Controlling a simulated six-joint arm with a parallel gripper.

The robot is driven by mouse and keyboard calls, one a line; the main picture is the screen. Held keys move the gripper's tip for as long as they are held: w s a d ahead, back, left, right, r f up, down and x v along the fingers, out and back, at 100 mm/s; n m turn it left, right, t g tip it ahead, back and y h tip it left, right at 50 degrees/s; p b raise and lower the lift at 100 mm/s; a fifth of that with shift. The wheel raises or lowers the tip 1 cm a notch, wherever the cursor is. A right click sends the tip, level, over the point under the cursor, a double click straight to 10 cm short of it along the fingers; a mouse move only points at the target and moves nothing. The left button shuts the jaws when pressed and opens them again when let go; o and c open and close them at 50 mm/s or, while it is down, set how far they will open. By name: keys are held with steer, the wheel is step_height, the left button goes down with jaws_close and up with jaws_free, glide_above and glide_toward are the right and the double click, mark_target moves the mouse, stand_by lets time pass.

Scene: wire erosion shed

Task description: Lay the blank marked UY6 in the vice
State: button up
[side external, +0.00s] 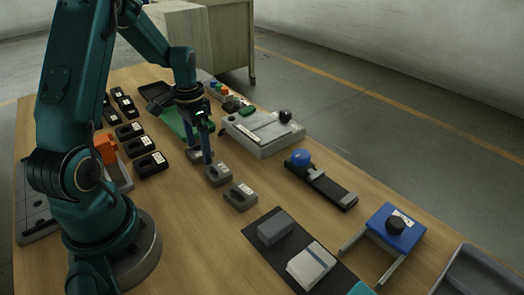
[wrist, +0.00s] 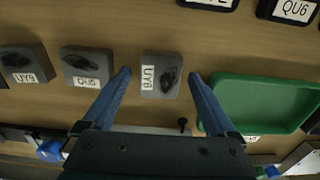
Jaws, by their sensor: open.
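The blank marked UY6 (wrist: 171,76), a grey block with a dark oval on top and a white label, lies on the wooden table between my fingertips in the wrist view. In the side view it is the grey blank (side external: 195,154) nearest the green tray, partly hidden by my fingers. My gripper (wrist: 160,77) is open, with one blue finger on each side of the blank and gaps showing; in the side view my gripper (side external: 199,149) points down. What looks like the vice (side external: 323,185), a black rail with grey jaws and a blue knob, stands to the right.
Blanks QU5 (wrist: 82,66) and UY9 (wrist: 20,62) lie left of UY6 in the wrist view. A green tray (wrist: 262,80) lies to its right.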

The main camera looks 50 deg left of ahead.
mark_target(199, 150)
step_height(199, 150, up, 12)
steer(key=s+d+r+t, duration=0.1)
steer(key=s+d, duration=0.3)
steer(key=d, duration=0.5)
steer(key=s+d+r+t, duration=0.2)
steer(key=s+d+t, duration=0.2)
steer(key=d, duration=0.6)
steer(key=shift+s+d+t, duration=0.15)
steer(key=shift+s+t, duration=0.1)
steer(key=shift+t, duration=0.05)
steer(key=shift+o, duration=0.6)
